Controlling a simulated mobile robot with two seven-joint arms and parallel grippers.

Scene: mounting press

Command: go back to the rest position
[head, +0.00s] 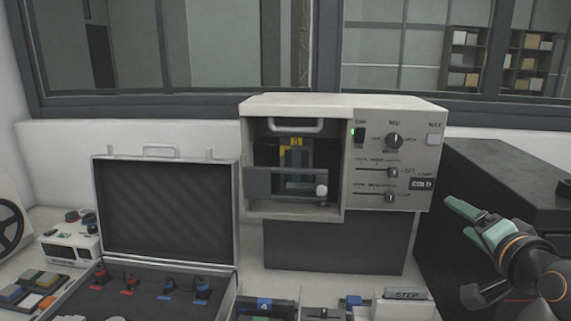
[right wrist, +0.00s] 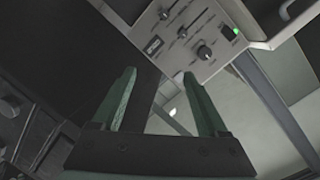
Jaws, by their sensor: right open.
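My right gripper (head: 468,216) is at the right side of the head view, in front of the black cabinet and to the right of the mounting press. Its two green fingers are apart and empty, and they also show in the right wrist view (right wrist: 160,100). The mounting press (head: 395,112) stands in the middle on a dark block. Its control panel also shows in the right wrist view (right wrist: 192,45), beyond the fingertips and not touched. My left gripper is in neither view.
A black cabinet (head: 500,170) stands right beside my right gripper. An open case (head: 165,205) with several red and blue pieces lies at left. A box marked STEP (head: 405,295) and other small items line the front edge. A white device (head: 70,248) stands at far left.

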